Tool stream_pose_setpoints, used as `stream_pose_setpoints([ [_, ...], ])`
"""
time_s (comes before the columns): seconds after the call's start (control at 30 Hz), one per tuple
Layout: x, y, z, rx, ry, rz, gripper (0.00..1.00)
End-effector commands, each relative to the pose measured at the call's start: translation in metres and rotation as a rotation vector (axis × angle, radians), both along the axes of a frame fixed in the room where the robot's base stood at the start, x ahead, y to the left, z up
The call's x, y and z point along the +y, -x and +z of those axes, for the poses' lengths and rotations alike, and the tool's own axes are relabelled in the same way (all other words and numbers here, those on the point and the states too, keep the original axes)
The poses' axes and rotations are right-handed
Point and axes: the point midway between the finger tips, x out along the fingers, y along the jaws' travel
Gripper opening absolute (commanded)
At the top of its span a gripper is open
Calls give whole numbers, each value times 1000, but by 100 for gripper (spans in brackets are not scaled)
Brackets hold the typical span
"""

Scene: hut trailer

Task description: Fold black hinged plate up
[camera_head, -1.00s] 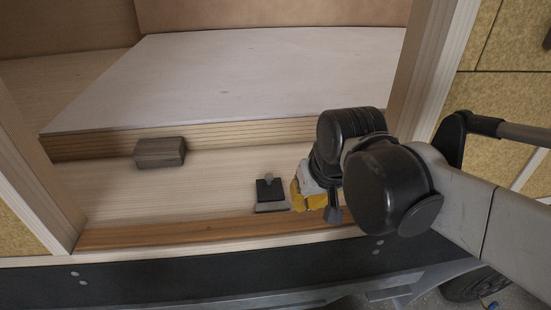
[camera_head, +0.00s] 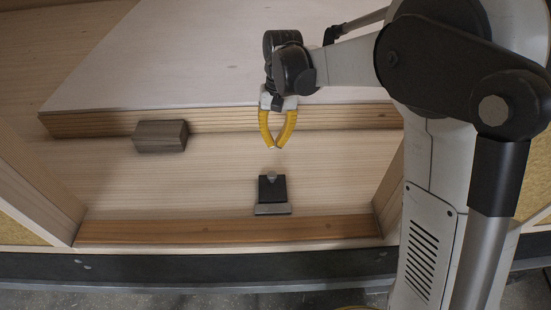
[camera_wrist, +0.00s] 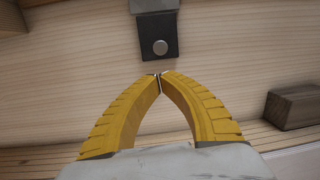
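The black hinged plate (camera_head: 272,191) lies flat on the pale wooden floor, joined to a grey metal hinge leaf (camera_head: 272,210) along its near edge. A round grey knob (camera_head: 272,175) sits near its far end. In the wrist view the plate (camera_wrist: 158,32) and its knob (camera_wrist: 160,47) are just beyond my fingertips. My gripper (camera_head: 276,147) has yellow fingers with their tips together. It is beyond the knob end of the plate, apart from it. The wrist view shows the fingertips (camera_wrist: 160,76) meeting with nothing seen between them.
A dark wooden block (camera_head: 160,136) lies on the floor to the left, against the raised pale platform (camera_head: 220,50). A brown wooden sill (camera_head: 220,230) runs along the near edge. The floor (camera_head: 215,180) around the plate is clear.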

Motion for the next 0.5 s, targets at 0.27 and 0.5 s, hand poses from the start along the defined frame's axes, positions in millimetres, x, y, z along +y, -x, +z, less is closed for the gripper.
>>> stream_pose_setpoints([
  [0.27, 0, 0, -1, -1, 0, 0, 0],
  [0.5, 2, 4, -31, -1, 0, 0, 0],
])
